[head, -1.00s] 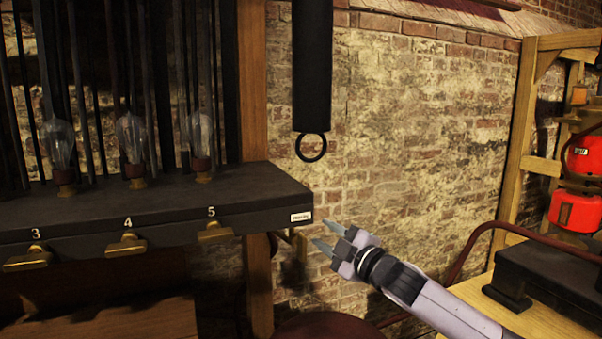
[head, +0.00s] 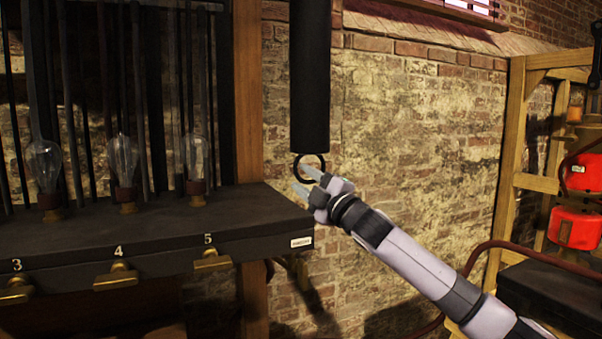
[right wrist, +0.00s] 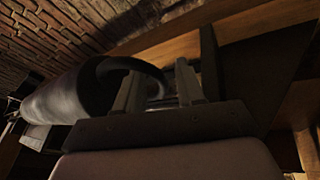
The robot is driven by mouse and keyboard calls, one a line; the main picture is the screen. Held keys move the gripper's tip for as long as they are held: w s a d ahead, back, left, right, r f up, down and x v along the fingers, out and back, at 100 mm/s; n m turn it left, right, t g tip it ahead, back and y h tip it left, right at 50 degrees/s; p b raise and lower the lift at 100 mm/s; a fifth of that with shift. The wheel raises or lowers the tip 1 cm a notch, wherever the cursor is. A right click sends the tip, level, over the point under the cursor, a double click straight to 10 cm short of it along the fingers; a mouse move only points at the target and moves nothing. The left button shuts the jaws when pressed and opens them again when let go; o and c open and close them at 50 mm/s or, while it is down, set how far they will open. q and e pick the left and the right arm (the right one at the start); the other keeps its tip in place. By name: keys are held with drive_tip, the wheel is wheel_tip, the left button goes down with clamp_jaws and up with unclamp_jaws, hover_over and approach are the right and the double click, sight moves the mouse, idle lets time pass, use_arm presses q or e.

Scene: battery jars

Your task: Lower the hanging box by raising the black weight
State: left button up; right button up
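The black weight (head: 310,85) is a long dark cylinder hanging upright in front of the brick wall, with a black ring (head: 297,170) at its lower end. My right gripper (head: 305,182) is at the ring, its fingers apart and pointing up and left. In the right wrist view the weight (right wrist: 60,98) lies to the left and its ring (right wrist: 150,68) curves in at the fingers (right wrist: 158,88). One finger overlaps the ring there; I cannot tell whether they touch. The hanging box is not in view. My left gripper is not in view.
A dark shelf (head: 130,228) with glass bulbs (head: 122,160) and numbered brass levers (head: 118,276) stands at the left, close to my right gripper. A wooden frame (head: 507,150) with red containers (head: 575,228) is at the right. The brick wall (head: 420,140) lies behind.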

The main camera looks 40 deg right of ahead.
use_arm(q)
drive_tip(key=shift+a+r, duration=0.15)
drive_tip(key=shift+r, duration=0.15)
use_arm(e)
drive_tip(key=shift+x, duration=0.95)
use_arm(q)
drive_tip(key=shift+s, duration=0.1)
use_arm(e)
clamp_jaws()
use_arm(q)
drive_tip(key=shift+p, duration=0.35)
use_arm(e)
drive_tip(key=shift+a, duration=0.1)
